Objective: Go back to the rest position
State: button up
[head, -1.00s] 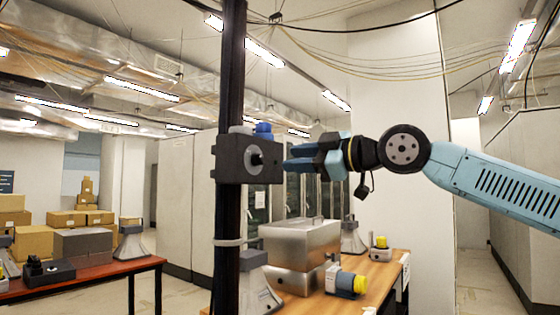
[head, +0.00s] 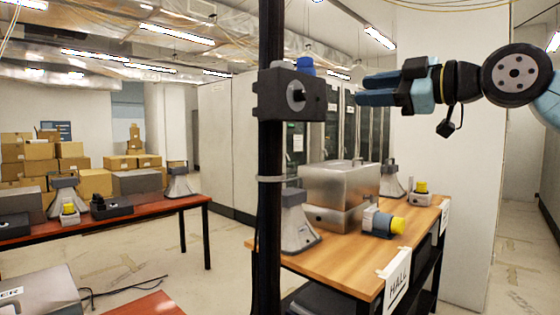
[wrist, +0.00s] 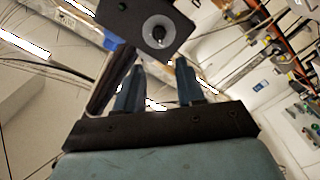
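My gripper (head: 361,90) is at the upper right of the head view, pointing left. Its two blue fingers are apart and nothing shows between them. In the wrist view my gripper (wrist: 159,66) also has its fingers spread. A dark box (head: 292,95) with a round knob on its front and a blue piece on top is fixed to a black pole. It stands left of my fingertips, with a gap between them in the picture. The box also shows in the wrist view (wrist: 135,25), beyond the fingers.
The black pole (head: 270,215) stands upright in front. A wooden table (head: 350,255) with metal cases (head: 340,185), grey horn-shaped units and a yellow-capped device (head: 385,222) is behind it. A red table (head: 150,207) with several items stands left. Cardboard boxes (head: 40,155) are stacked behind it.

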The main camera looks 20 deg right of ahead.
jog(key=s+a+f+m+g+h, duration=0.1)
jog(key=a+f+m+g+h, duration=0.15)
jog(key=a+f, duration=0.35)
jog(key=s+a+f+m+g+h, duration=0.1)
jog(key=a+f+m+h, duration=0.25)
jog(key=f, duration=0.45)
notch_tip(320, 180, down, 19)
jog(key=s+a+m+g+h, duration=0.1)
jog(key=m+g+h, duration=0.1)
jog(key=m+g, duration=0.4)
jog(key=m, duration=0.3)
jog(key=shift+a+f+g+h, duration=0.15)
jog(key=shift+a+g+h, duration=0.05)
jog(key=shift+g+h, duration=0.2)
